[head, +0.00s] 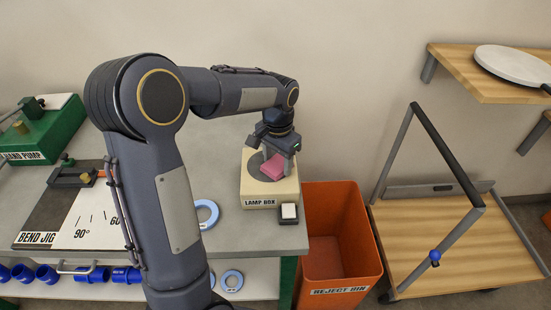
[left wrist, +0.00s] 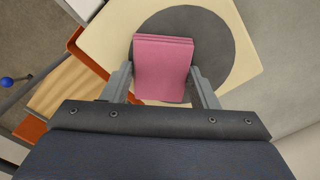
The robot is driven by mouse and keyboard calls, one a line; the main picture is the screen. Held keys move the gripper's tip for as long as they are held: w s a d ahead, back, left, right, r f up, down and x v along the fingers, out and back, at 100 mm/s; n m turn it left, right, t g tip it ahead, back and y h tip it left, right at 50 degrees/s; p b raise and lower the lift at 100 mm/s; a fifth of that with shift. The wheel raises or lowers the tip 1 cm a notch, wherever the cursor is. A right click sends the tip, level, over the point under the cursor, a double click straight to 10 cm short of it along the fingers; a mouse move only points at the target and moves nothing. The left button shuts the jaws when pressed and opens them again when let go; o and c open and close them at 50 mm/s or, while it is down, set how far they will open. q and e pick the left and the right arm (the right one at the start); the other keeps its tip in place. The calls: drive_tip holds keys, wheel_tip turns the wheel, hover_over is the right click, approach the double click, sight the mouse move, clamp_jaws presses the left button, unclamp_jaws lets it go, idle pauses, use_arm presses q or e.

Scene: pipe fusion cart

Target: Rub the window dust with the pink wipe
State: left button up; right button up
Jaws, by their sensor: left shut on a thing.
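The pink wipe (head: 273,167) is a folded pink pad at the lamp box in the head view. It also shows in the left wrist view (left wrist: 163,68), between the fingers. My left gripper (head: 278,162) points down over the lamp box and is shut on the pink wipe. The cream lamp box (head: 260,202) stands at the right end of the bench. The dark grey round window (left wrist: 216,50) on its top lies under and around the wipe. I cannot make out dust on it. My right gripper is not in view.
A small dark block with a white top (head: 289,213) sits in front of the lamp box. An orange reject bin (head: 340,238) stands right of the bench, then a wooden cart (head: 445,245). A blue ring (head: 206,213) and the bend jig (head: 75,222) lie to the left.

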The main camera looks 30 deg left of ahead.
use_arm(q)
wheel_tip(320, 180, up, 4)
drive_tip(key=shift+s+a+f+p, duration=0.1)
drive_tip(key=shift+s+a+p, duration=0.05)
drive_tip(key=shift+p, duration=0.85)
drive_tip(key=shift+r+p, duration=0.6)
drive_tip(key=shift+r, duration=0.2)
drive_tip(key=shift+r+p, duration=1.2)
drive_tip(key=shift+r, duration=0.25)
